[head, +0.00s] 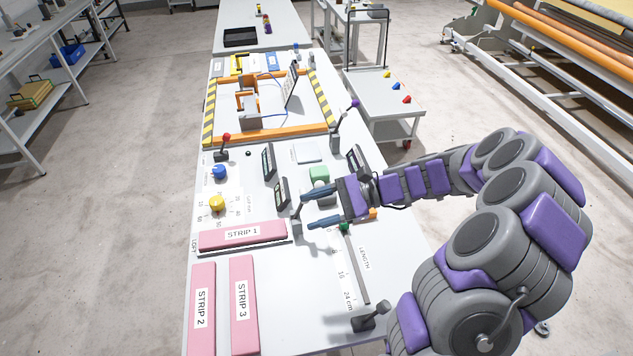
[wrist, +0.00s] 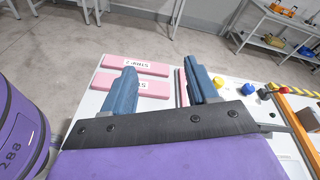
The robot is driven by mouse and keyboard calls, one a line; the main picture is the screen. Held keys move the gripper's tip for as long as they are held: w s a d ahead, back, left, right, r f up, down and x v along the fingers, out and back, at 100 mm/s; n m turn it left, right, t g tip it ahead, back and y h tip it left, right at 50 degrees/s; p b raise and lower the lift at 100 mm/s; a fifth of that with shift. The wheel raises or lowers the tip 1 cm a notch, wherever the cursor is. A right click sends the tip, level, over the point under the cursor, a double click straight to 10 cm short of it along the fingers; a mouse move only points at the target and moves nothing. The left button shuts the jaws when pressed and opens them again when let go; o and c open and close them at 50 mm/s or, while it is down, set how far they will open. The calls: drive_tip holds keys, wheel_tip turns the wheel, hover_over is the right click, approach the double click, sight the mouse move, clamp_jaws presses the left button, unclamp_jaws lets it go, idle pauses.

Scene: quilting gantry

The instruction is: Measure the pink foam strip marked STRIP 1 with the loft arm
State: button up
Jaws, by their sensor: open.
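The pink foam strip marked STRIP 1 (head: 265,229) lies flat along a dark edge beside the LOFT lettering in the head view. In the wrist view, part of a pink strip (wrist: 181,88), apparently STRIP 1, shows between the fingers. A dark grey upright piece (head: 297,206) stands by STRIP 1's right end, close to my fingertips; it may be the loft arm, but I cannot tell. My gripper (head: 308,211) is open, its blue fingers pointing left, just right of and behind STRIP 1. The fingers look empty; whether they touch the grey piece is unclear.
STRIP 2 (head: 202,285) and STRIP 3 (head: 243,275) lie in front. A yellow knob (head: 217,204), blue knob (head: 219,172) and red-topped lever (head: 224,147) stand behind STRIP 1. A LENGTH scale (head: 358,270) lies right.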

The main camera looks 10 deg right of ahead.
sight(307, 203)
drive_tip(key=w+d+f+m+t+p, duration=0.1)
drive_tip(key=w+d+f+m+t, duration=0.4)
drive_tip(key=d, duration=0.4)
drive_tip(key=w+d+f+m+t+p, duration=0.1)
drive_tip(key=w+d+f+m+t, duration=0.2)
drive_tip(key=d+f+m+t, duration=0.35)
drive_tip(key=w+a+g+b, duration=0.1)
drive_tip(key=w+a+b, duration=0.1)
drive_tip(key=w+a, duration=0.7)
drive_tip(key=a, duration=0.4)
drive_tip(key=shift+w+r+h+b, duration=0.25)
drive_tip(key=shift+w+h+b, duration=0.05)
drive_tip(key=shift+b, duration=0.05)
drive_tip(key=shift+d, duration=0.1)
clamp_jaws()
